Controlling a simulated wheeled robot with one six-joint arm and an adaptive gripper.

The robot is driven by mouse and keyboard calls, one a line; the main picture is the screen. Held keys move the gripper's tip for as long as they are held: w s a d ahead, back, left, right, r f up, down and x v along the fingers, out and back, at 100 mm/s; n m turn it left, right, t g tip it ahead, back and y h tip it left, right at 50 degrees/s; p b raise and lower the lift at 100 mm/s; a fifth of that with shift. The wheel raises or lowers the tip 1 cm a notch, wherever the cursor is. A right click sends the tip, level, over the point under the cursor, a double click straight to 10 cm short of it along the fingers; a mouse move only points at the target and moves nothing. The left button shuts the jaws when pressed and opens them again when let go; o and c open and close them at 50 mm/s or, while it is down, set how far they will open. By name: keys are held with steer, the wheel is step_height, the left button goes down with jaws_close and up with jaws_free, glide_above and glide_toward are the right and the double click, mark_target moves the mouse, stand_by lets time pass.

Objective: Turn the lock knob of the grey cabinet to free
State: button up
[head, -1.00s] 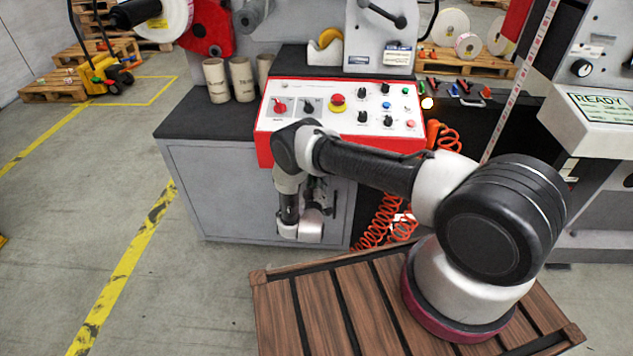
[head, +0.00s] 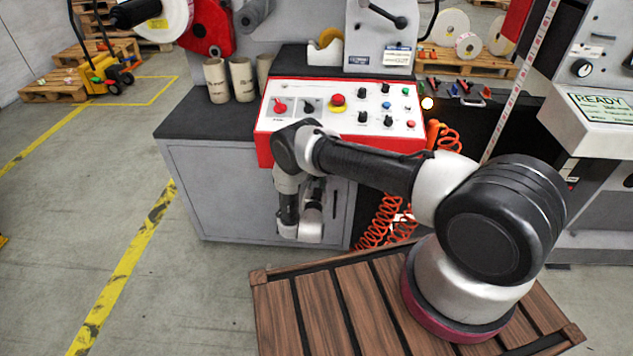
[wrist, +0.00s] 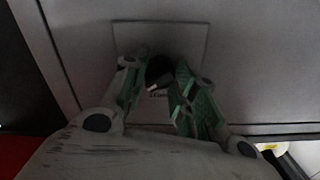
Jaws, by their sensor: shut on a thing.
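The grey cabinet (head: 215,185) stands under the machine's control panel, and its door lies behind my arm in the head view. In the wrist view, the dark round lock knob (wrist: 158,72) sits on a light plate (wrist: 205,42) on the cabinet face. My gripper (wrist: 159,78) has its green-padded fingers on both sides of the knob and is shut on it. The plate's lettering below the knob is mostly covered and too small to read. In the head view my arm hides the knob and the fingertips.
The red-edged control panel (head: 340,112) with knobs and buttons sits just above my wrist. Orange coiled hoses (head: 378,222) hang right of the cabinet. Several cardboard cores (head: 242,79) stand on the cabinet top.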

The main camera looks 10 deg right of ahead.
steer(key=m, duration=0.7)
stand_by(0.6)
steer(key=o, duration=1)
steer(key=v, duration=1.2)
